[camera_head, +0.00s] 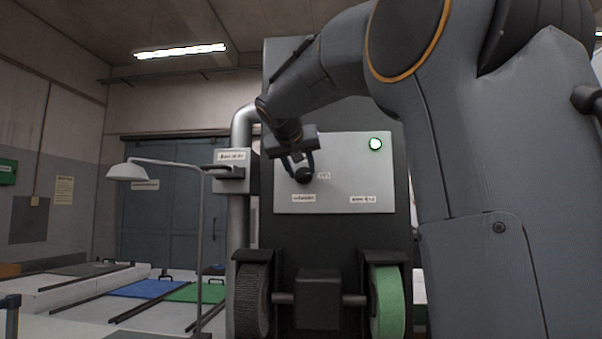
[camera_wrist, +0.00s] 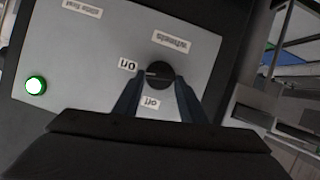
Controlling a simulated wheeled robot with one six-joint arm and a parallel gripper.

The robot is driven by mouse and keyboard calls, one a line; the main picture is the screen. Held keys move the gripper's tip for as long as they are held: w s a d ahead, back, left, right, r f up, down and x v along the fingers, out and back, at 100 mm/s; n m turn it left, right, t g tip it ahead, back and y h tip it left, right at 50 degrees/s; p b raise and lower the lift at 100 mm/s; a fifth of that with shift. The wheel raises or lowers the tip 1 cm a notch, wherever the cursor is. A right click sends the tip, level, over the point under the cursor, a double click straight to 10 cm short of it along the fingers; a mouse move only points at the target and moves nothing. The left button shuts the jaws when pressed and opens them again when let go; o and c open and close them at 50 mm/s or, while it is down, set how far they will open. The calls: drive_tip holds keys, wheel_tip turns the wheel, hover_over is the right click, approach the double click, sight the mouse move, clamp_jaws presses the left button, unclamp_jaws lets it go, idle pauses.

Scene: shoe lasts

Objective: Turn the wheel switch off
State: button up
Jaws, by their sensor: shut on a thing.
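The wheel switch is a round black knob (camera_wrist: 160,74) on a light grey panel (camera_head: 345,165). It also shows in the head view (camera_head: 305,175), partly behind my fingers. In the wrist view, which is upside down, labels "on" (camera_wrist: 128,66), "off" (camera_wrist: 151,102) and "Wheels" (camera_wrist: 174,43) surround it. A pale mark on the knob is on the side of the "on" label. My gripper (camera_wrist: 160,88) has its two fingers around the knob, one on each side, shut on it. A lamp (camera_head: 375,144) on the panel glows green.
Below the panel, a dark grinding wheel (camera_head: 253,300) and a green wheel (camera_head: 387,302) sit on a shaft. A lamp on a post (camera_head: 201,240) and a pipe with a box (camera_head: 232,170) stand left. Coloured mats (camera_head: 150,288) lie farther left.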

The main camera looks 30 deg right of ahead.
drive_tip(key=n+h+b, duration=0.1)
drive_tip(key=n, duration=0.1)
drive_tip(key=n+h+b, duration=0.1)
drive_tip(key=n+b, duration=0.1)
drive_tip(key=a+f+n+g+h+b, duration=0.1)
drive_tip(key=b, duration=0.1)
drive_tip(key=shift+w+n+h, duration=0.3)
drive_tip(key=shift+w+n, duration=0.05)
drive_tip(key=shift+n, duration=0.05)
drive_tip(key=n+h+b, duration=0.1)
drive_tip(key=n+b, duration=0.2)
drive_tip(key=shift+a+f+h, duration=0.1)
drive_tip(key=shift+f+h, duration=0.15)
drive_tip(key=shift+h, duration=0.15)
drive_tip(key=shift+f+n+h+b, duration=0.15)
drive_tip(key=shift+n+h+b, duration=0.35)
drive_tip(key=shift+n+b, duration=0.85)
drive_tip(key=shift+n, duration=0.35)
drive_tip(key=o, duration=1.1)
drive_tip(key=shift+c, duration=0.2)
